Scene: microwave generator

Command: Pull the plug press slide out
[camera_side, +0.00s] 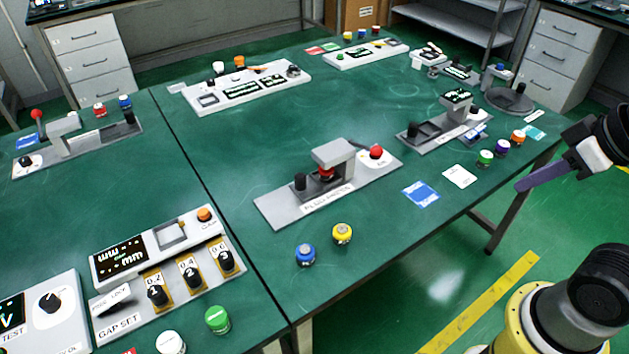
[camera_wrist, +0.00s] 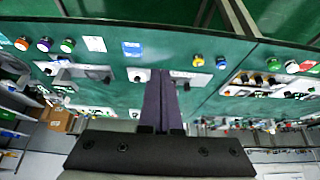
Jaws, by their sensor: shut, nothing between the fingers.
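The plug press (camera_side: 277,207) is a grey plate near the middle of the table in the side view. It carries a grey arch (camera_side: 333,152), a red button (camera_side: 376,152) and a dark slide with an upright black knob (camera_side: 300,181). A red part shows under the arch. My gripper (camera_side: 520,186) has long purple fingers and is shut and empty. It hangs off the table's right edge, well apart from the press. In the wrist view my gripper (camera_wrist: 161,75) points toward the table, and its fingers cover the middle of the press (camera_wrist: 190,77).
Blue (camera_side: 305,254) and yellow (camera_side: 342,234) round pieces stand in front of the press. A blue card (camera_side: 421,194) and a white card (camera_side: 459,177) lie to its right. Another grey station (camera_side: 446,125) stands behind right. A gap-set panel (camera_side: 160,252) is front left.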

